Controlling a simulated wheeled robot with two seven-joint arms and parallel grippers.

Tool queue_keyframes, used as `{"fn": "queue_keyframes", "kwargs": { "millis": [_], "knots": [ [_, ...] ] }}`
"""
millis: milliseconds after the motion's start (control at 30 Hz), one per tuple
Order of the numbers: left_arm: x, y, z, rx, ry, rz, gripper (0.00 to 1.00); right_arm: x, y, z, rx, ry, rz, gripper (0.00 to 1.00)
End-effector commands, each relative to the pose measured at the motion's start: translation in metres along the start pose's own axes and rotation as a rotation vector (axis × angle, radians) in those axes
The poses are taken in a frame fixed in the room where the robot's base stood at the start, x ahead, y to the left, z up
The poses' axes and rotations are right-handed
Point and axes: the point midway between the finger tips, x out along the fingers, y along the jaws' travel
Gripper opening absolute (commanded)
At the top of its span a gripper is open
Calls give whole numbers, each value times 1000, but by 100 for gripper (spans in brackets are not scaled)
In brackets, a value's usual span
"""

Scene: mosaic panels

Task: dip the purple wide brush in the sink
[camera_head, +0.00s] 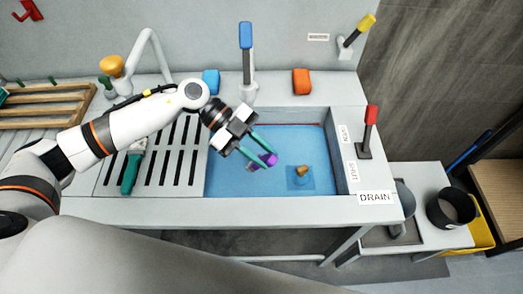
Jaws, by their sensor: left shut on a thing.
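My left gripper (259,155) reaches in from the left over the sink (230,183), with its teal fingers pointing down to the right. It is shut on the purple wide brush (266,160), of which only a small purple part shows at the fingertips. The sink basin is blue inside, with a brass-coloured plug or drain piece (301,171) right of the brush. I cannot tell whether the brush touches the water or the basin floor. My right gripper is not in view.
A slotted drainboard (170,160) with a green-handled brush (131,172) lies left of the sink. A blue-topped tap (246,62) stands behind, between a blue block (211,81) and an orange block (301,81). A red-topped lever (369,130) stands at the right near the DRAIN label (376,198).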

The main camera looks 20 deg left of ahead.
Motion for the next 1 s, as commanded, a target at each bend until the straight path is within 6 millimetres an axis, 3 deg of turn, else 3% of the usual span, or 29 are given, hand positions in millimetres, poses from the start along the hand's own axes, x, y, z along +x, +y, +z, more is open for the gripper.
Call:
{"fn": "queue_keyframes", "kwargs": {
  "millis": [1000],
  "knots": [
    [50, -23, -89, -1, 0, 0, 2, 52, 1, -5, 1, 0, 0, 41]
  ]
}}
